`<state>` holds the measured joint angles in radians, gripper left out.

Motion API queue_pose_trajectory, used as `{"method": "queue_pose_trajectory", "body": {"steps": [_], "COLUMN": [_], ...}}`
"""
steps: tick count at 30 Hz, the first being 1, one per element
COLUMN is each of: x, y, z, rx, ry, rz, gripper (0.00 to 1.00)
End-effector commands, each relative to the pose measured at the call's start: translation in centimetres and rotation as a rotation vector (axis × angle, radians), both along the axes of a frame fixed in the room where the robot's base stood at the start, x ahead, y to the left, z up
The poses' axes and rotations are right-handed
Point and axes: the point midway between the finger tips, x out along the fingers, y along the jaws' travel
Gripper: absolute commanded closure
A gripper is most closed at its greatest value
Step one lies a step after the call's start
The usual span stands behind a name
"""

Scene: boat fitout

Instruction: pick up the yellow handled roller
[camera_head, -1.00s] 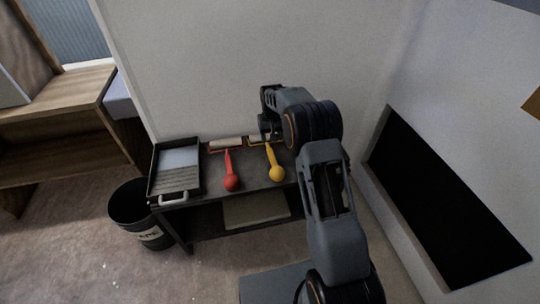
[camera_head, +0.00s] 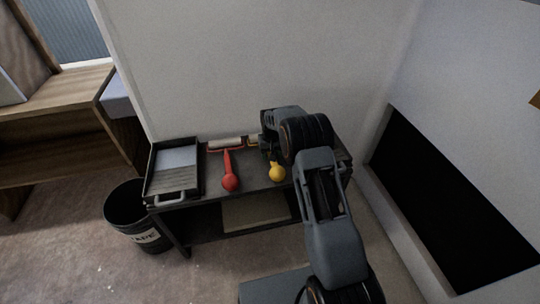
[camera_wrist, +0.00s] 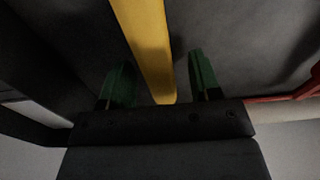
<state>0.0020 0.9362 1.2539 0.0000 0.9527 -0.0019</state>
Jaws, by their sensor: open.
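The yellow handled roller lies on the dark cart top. Its round yellow handle end (camera_head: 277,173) shows in the head view, and part of its pale sleeve (camera_head: 253,140) shows behind; my arm hides the middle. In the wrist view the yellow handle (camera_wrist: 146,40) runs down between the two green fingers of my gripper (camera_wrist: 160,85). The fingers are apart, one on each side of the handle, with a gap visible on both sides. I cannot tell how far the fingertips are above the cart top.
A red handled roller (camera_head: 228,172) lies just left on the same cart (camera_head: 250,180). A paint tray (camera_head: 176,180) with a handle sits at the cart's left end. A black bin (camera_head: 133,215) stands on the floor to the left. A white wall rises behind the cart.

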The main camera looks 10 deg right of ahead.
Motion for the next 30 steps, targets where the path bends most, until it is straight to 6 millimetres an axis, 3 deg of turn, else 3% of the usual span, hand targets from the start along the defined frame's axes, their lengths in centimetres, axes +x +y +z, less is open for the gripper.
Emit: {"method": "queue_pose_trajectory", "body": {"steps": [7, 24, 30], "x": [0.03, 0.03, 0.05], "y": [-0.02, -0.01, -0.01], "z": [-0.17, -0.14, -0.1], "rx": [0.0, 0.0, 0.0], "ry": [-0.001, -0.001, -0.002], "rz": [0.0, 0.0, 0.0], "gripper": [0.44, 0.99, 1.0]}}
